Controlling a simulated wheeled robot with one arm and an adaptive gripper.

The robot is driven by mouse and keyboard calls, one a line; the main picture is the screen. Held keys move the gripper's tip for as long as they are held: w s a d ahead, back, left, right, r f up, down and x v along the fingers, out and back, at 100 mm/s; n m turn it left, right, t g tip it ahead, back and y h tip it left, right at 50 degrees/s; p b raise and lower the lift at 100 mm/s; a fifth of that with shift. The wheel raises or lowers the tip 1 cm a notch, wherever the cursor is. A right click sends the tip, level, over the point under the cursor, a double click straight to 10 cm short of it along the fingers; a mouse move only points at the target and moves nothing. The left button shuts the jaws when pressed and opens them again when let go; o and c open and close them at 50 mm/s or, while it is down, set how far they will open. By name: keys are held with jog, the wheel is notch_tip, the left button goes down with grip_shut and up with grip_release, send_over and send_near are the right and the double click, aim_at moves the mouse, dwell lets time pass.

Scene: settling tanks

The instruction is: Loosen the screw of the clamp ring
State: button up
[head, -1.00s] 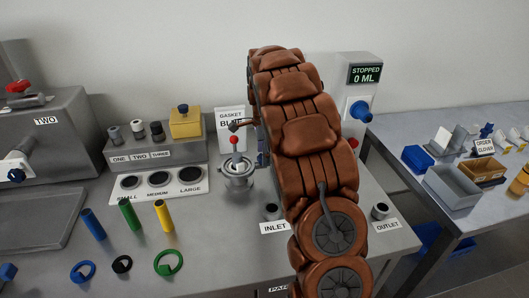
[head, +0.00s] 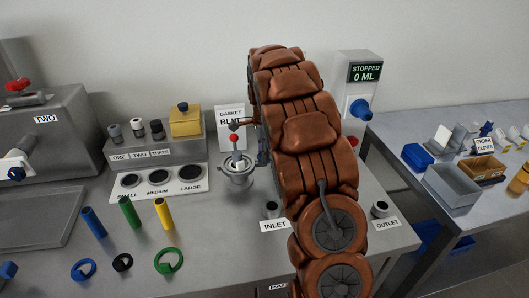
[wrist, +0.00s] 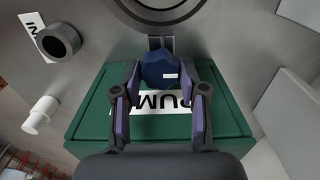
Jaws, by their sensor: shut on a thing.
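In the wrist view my gripper (wrist: 161,98) is shut on a dark blue faceted knob with a small white mark, the screw (wrist: 160,70). Its two fingers press on the left and right sides of the knob. A grey metal bracket (wrist: 160,42) sits right behind the knob, below a round metal rim, the clamp ring (wrist: 160,8), cut by the top edge. In the head view the metal fitting with the clamp ring (head: 238,176) stands left of my arm, with a red-tipped rod rising from it. My arm hides the screw and most of my gripper there.
A green box with a partly hidden PUM label (wrist: 90,112) lies beyond my fingers in the wrist view. A dark round port (wrist: 60,41) is at left. In the head view, INLET (head: 274,226) and OUTLET (head: 388,225) labels flank my arm; blue, green and yellow tubes stand left.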

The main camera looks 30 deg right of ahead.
jog(key=shift+f+n, duration=0.1)
jog(key=shift+n, duration=0.2)
jog(key=n+b, duration=0.3)
jog(key=shift+f, duration=0.15)
jog(key=n+b, duration=0.3)
jog(key=n, duration=0.2)
jog(key=shift+n, duration=0.4)
jog(key=n+b, duration=0.1)
jog(key=n, duration=0.3)
jog(key=shift+s+r+n+b, duration=0.15)
jog(key=shift+n+b, duration=0.45)
jog(key=shift+n, duration=1.6)
jog(key=o, duration=1.2)
jog(key=shift+r, duration=0.1)
jog(key=shift+c, duration=0.2)
